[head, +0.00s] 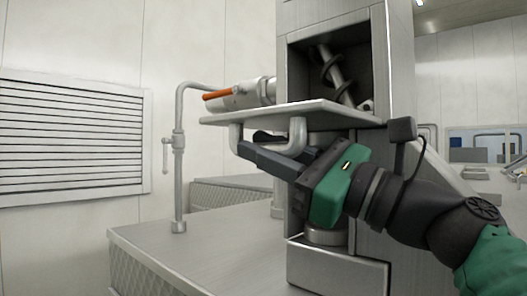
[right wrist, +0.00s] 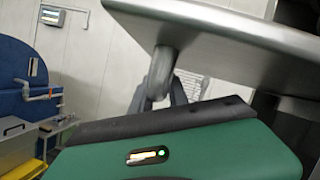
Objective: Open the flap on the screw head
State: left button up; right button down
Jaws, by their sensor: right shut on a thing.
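The screw head (head: 400,60) is a tall grey metal housing with a square opening, and a dark screw (head: 330,68) shows inside. Its flap (head: 280,113) is swung down to about level below the opening and sticks out toward the left. A bar handle (head: 298,135) hangs under the flap. My right gripper (head: 248,144) is below the flap, shut on the handle. In the right wrist view the flap (right wrist: 235,35) is overhead and the handle (right wrist: 161,75) lies between the fingers (right wrist: 160,95). My left gripper is not in view.
A pipe with an orange lever (head: 218,95) stands just behind the flap. A thin upright pipe (head: 179,180) rises from the steel top (head: 200,255) at left. A louvred vent (head: 75,140) is on the wall. The right wrist view shows a blue machine (right wrist: 20,80) at left.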

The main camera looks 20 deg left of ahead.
jog(key=shift+w+a+f, duration=0.15)
jog(key=shift+w+f, duration=0.1)
jog(key=shift+f, duration=0.25)
jog(key=c, duration=1.5)
grip_release()
jog(key=shift+o, duration=1)
jog(key=shift+w, duration=0.15)
jog(key=shift+r, duration=0.1)
jog(key=shift+s+r, duration=0.1)
jog(key=shift+s, duration=0.15)
